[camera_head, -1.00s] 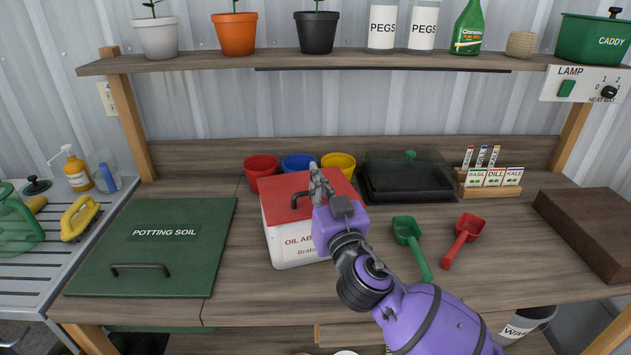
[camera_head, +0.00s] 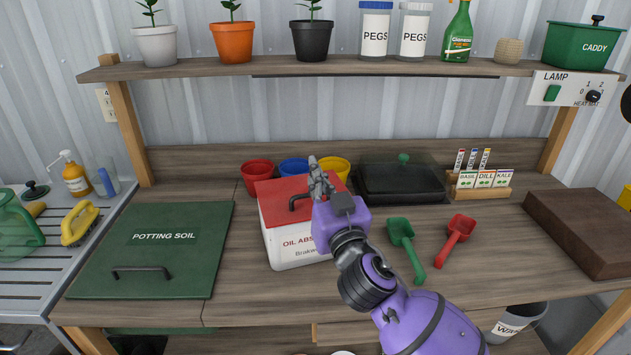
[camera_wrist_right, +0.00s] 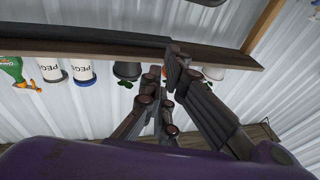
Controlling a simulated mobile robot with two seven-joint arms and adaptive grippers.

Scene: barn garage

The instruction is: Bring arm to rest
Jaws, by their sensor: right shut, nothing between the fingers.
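My right arm (camera_head: 425,318) is purple and reaches in from the lower right in the head view. Its gripper (camera_head: 318,168) is shut and empty. In that view it shows in front of the white box with the red lid (camera_head: 285,190), covering part of the lid and label. I cannot tell how high above the lid it is. In the right wrist view the fingers (camera_wrist_right: 165,85) point up the picture toward the shelf and corrugated wall, with nothing between them. My left gripper is not in view.
A green scoop (camera_head: 405,245) and a red scoop (camera_head: 457,235) lie right of the arm. A lidded black tray (camera_head: 400,190) and colored pots (camera_head: 257,172) stand behind. A shelf (camera_head: 200,67) holding pots and jars runs above. The green potting-soil lid (camera_head: 150,262) lies left.

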